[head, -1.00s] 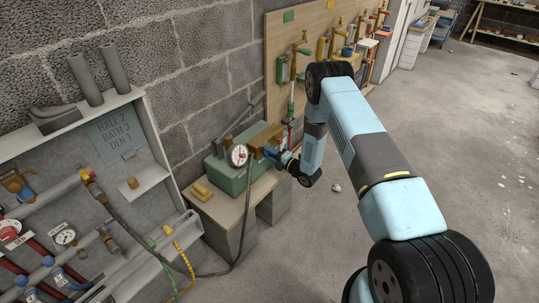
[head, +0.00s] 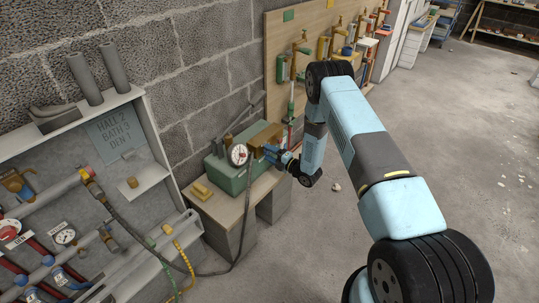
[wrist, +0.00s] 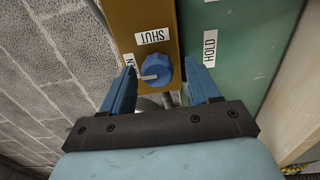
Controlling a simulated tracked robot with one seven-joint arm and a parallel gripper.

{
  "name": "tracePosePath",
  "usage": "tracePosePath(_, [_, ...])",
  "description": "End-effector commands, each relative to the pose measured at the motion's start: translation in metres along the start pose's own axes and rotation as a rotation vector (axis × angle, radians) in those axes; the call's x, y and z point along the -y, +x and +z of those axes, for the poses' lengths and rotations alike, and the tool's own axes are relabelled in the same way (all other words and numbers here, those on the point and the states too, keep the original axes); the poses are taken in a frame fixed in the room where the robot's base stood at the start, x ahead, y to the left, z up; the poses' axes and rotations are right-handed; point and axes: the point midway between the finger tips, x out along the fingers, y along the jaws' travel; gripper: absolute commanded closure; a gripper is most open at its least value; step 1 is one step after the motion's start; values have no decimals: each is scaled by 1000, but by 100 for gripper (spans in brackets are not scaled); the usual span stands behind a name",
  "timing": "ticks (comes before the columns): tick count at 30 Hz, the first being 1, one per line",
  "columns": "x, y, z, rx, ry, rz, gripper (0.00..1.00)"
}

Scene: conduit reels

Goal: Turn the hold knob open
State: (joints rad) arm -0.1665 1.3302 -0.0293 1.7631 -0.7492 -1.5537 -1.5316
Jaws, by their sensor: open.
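The hold knob (wrist: 157,70) is blue and round, on a brown panel (wrist: 135,14). Its white pointer points left, toward a partly hidden label (wrist: 129,62) ending in N. A SHUT label (wrist: 152,37) is above the knob. A HOLD label (wrist: 210,48) is on the green box beside the panel. My gripper (wrist: 160,68) is open, with one blue finger on either side of the knob and visible gaps between. In the head view my gripper (head: 272,152) is at the brown panel; the knob is hidden there.
The green box (head: 232,178) stands on a small bench (head: 222,207) against the block wall, with a round gauge (head: 239,154) and a dark hose in front. A pipe cabinet (head: 160,183) is at left. A tap board (head: 340,15) is behind. Floor at right is clear.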

Motion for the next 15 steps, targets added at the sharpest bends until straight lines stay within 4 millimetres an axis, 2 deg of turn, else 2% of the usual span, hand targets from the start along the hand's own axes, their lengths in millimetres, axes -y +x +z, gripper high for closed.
tracePosePath(5, [0,-21,1,3,1,-1,39])
tracePosePath(15, [2,-88,1,3,2,-3,39])
